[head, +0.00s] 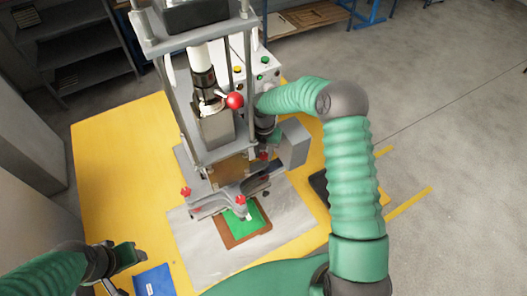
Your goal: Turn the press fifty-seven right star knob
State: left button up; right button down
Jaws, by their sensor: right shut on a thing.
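The press (211,152) stands on the yellow table, with a grey frame and upright columns. Red star knobs sit low on it: one at the left (186,191), one at the front (240,200), and the right star knob (264,155) at the far right side. My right arm reaches over from the right and bends down beside the press. My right gripper (268,138) is at the right star knob and shut on it; the fingers are small and partly hidden. My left gripper (128,257) is low at the left, away from the press; its jaw opening is unclear.
A red ball handle (234,100) sticks out of the press front. A control box with buttons (263,62) stands behind. A green piece (254,222) lies on a brown plate before the press. A blue card (154,281) lies at the front left. The table's left is clear.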

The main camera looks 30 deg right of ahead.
jog(key=shift+w+d+r+n, duration=0.1)
jog(key=shift+w+r+n, duration=0.2)
jog(key=shift+n, duration=0.3)
jog(key=c, duration=1.2)
grip_release()
jog(key=shift+f, duration=0.1)
jog(key=shift+o, duration=0.9)
jog(key=shift+s+f, duration=0.15)
